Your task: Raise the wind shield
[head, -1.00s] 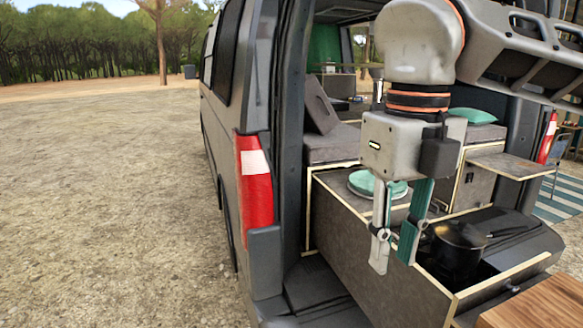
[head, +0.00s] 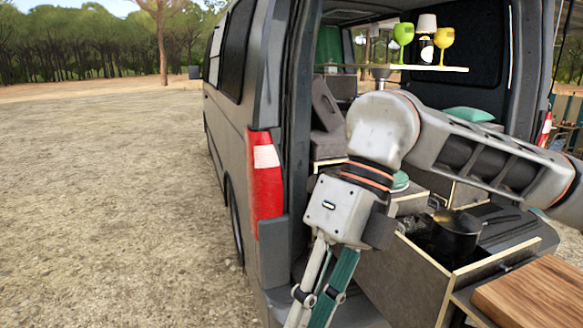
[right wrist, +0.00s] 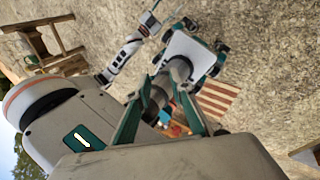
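I cannot clearly pick out the wind shield; no upright panel stands out around the stove. A dark pot (head: 456,234) with a long handle sits in the wood-edged kitchen box (head: 402,279) at the van's rear. My right gripper (head: 312,303) points down in front of the box's left part, left of the pot. In the right wrist view, my right gripper (right wrist: 165,90) has its fingers apart, with nothing held between them. My left gripper (right wrist: 150,23) seems to show small at the top of that view; its opening is too small to judge.
A wooden board (head: 530,300) lies at the lower right. A shelf with goblets (head: 403,36) hangs inside the van. The red tail light (head: 265,170) and rear pillar are left of my arm. Open gravel (head: 100,210) lies left of the van.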

